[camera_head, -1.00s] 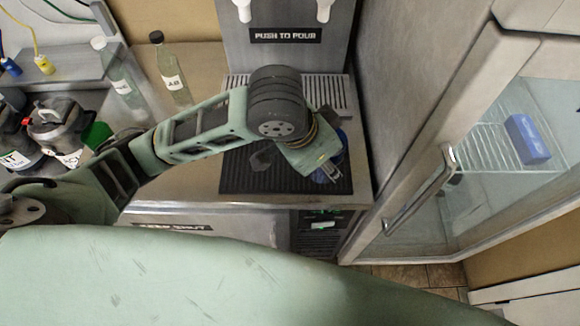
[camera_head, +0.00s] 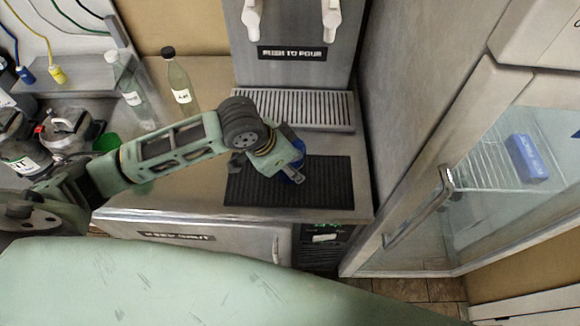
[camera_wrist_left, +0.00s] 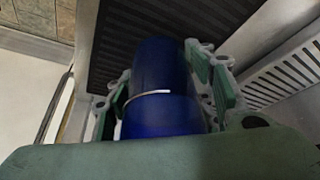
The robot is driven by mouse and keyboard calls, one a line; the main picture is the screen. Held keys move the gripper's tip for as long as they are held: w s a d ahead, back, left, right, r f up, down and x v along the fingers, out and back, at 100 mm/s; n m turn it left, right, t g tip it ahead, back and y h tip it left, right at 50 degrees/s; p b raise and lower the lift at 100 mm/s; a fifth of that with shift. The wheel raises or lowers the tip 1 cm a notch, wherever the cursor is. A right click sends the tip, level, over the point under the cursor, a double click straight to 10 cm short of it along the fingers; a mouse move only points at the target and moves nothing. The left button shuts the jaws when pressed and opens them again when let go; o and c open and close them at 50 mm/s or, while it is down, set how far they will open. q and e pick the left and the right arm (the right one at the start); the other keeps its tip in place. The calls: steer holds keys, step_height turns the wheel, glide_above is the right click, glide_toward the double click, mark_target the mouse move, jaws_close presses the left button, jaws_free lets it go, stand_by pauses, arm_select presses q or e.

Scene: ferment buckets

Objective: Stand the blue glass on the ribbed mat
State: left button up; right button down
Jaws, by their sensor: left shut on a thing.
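The blue glass (camera_wrist_left: 160,112) is held between the two green-padded fingers of my left gripper (camera_wrist_left: 160,78) in the left wrist view. In the head view my left gripper (camera_head: 288,170) hangs over the middle of the black ribbed mat (camera_head: 325,185), and only bits of the blue glass (camera_head: 299,178) show around it. My gripper hides most of the glass. I cannot tell whether its base touches the mat. The ribbed mat also shows in the wrist view (camera_wrist_left: 112,40). My right gripper is out of view.
A dispenser with a slatted drip tray (camera_head: 300,107) stands behind the mat. Two bottles (camera_head: 180,85) (camera_head: 135,95) stand back left. A glass-door fridge (camera_head: 490,150) with a blue box inside is at the right. The mat's right part is clear.

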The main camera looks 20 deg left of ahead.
arm_select(q)
steer(key=shift+f, duration=1)
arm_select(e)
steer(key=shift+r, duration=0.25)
arm_select(q)
steer(key=shift+f, duration=0.1)
steer(key=o, duration=1.3)
steer(key=shift+f, duration=0.1)
steer(key=o, duration=0.5)
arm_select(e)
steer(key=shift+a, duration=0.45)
arm_select(q)
steer(key=v, duration=1.2)
steer(key=shift+b, duration=0.4)
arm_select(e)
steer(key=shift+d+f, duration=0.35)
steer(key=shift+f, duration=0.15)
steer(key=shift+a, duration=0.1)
